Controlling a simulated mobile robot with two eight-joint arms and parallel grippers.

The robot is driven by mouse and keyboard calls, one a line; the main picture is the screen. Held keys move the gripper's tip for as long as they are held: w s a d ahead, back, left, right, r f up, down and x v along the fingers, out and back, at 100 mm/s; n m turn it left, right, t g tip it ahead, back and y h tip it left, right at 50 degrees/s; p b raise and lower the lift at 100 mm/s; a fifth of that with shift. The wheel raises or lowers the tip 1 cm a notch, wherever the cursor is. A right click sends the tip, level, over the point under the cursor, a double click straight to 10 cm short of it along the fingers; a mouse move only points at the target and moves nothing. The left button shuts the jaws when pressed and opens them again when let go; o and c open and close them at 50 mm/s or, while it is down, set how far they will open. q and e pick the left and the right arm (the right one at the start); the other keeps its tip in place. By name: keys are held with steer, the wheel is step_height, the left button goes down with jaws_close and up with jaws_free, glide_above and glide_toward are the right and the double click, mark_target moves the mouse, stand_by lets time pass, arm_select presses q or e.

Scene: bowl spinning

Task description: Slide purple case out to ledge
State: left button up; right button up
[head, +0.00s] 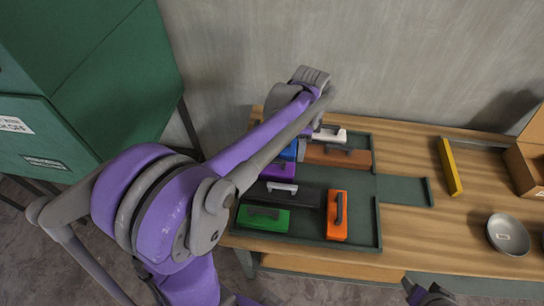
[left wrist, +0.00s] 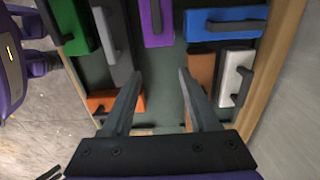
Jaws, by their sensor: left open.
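The purple case (head: 286,173) lies in the left part of the dark green tray (head: 357,240), partly behind my left arm in the head view. It also shows in the left wrist view (left wrist: 151,38), at the top middle, with a dark handle. My left gripper (left wrist: 160,76) is open and empty above the tray, its fingers apart and clear of the purple case; my arm mostly hides it in the head view. The ledge (head: 405,190) is a green strip extending from the tray's right side. My right gripper (head: 430,292) shows only partly at the bottom edge.
Around the purple case lie a blue case (head: 289,152), a brown case (head: 345,158), a dark grey case (head: 305,197), a green case (head: 263,219), an orange case (head: 335,228) and a white case (head: 333,136). A yellow bar (head: 450,167) and grey bowl (head: 507,234) stand right.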

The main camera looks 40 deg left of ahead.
arm_select(q)
glide_above(272, 160)
steer(key=shift+w+d, duration=0.2)
steer(key=f+b, duration=0.1)
steer(key=f, duration=0.1)
steer(key=f+b, duration=0.1)
steer(key=f, duration=0.1)
steer(key=f+b, duration=0.2)
steer(key=shift+s+a+f, duration=0.2)
steer(key=shift+s+a, duration=0.05)
steer(key=shift+s, duration=0.1)
steer(key=shift+w+f, duration=0.2)
steer(key=shift+f, duration=0.4)
arm_select(e)
step_height(272, 160, down, 6)
steer(key=s, duration=0.2)
arm_select(q)
jaws_close()
